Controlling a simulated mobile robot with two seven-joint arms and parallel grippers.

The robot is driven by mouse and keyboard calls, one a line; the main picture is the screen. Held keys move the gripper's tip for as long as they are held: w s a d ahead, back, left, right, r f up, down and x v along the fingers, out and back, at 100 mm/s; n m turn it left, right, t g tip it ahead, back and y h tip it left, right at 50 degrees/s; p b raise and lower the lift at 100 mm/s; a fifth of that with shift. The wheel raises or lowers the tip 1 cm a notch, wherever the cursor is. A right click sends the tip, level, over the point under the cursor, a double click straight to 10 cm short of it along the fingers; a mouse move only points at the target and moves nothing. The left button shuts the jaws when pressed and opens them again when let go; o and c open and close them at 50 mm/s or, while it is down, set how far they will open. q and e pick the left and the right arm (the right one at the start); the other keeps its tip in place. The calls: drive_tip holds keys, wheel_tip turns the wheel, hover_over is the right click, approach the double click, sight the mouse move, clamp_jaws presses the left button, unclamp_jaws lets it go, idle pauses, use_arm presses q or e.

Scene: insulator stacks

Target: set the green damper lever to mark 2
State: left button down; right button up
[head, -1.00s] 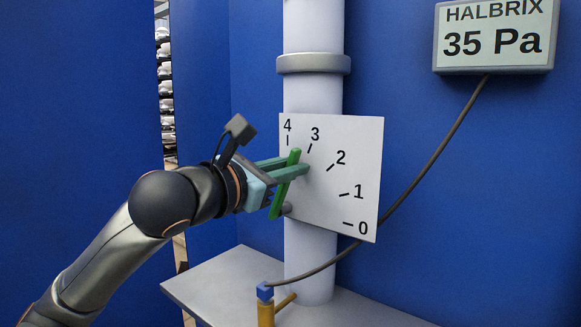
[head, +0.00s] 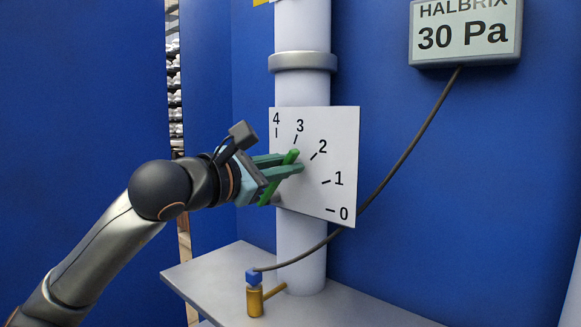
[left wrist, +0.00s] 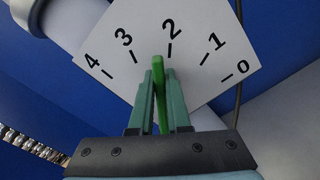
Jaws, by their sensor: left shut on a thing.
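The green damper lever (head: 293,155) stands in front of a white dial plate (head: 345,130) marked 0 to 4. My left gripper (head: 291,164) is shut on the lever, with its teal fingers on either side. In the left wrist view the lever (left wrist: 161,92) runs up between the fingers (left wrist: 158,78). Its tip there lies between the ticks of mark 3 (left wrist: 124,38) and mark 2 (left wrist: 172,30), nearer to 2. The lever's lower part is partly hidden by the gripper in the head view. My right gripper is not in view.
The plate sits on a white vertical pipe (head: 302,90). A display (head: 465,32) at upper right reads 30 Pa, and its cable (head: 411,142) runs down to a brass fitting with a blue top (head: 254,292) on a grey shelf (head: 345,308). Blue walls stand behind.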

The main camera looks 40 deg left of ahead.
use_arm(q)
drive_tip(key=shift+d+f+m, duration=0.45)
drive_tip(key=shift+f+m, duration=0.05)
drive_tip(key=shift+m, duration=0.3)
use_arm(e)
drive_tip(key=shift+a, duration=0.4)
use_arm(q)
drive_tip(key=c, duration=0.9)
unclamp_jaws()
drive_tip(key=shift+r, duration=0.1)
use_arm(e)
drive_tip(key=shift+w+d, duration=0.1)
use_arm(q)
drive_tip(key=s+b, duration=0.2)
drive_tip(key=s, duration=0.2)
drive_tip(key=s+b, duration=0.2)
drive_tip(key=s, duration=0.2)
drive_tip(key=s+a+b, duration=0.1)
drive_tip(key=s+b, duration=0.1)
drive_tip(key=s, duration=0.2)
drive_tip(key=shift+s, duration=0.3)
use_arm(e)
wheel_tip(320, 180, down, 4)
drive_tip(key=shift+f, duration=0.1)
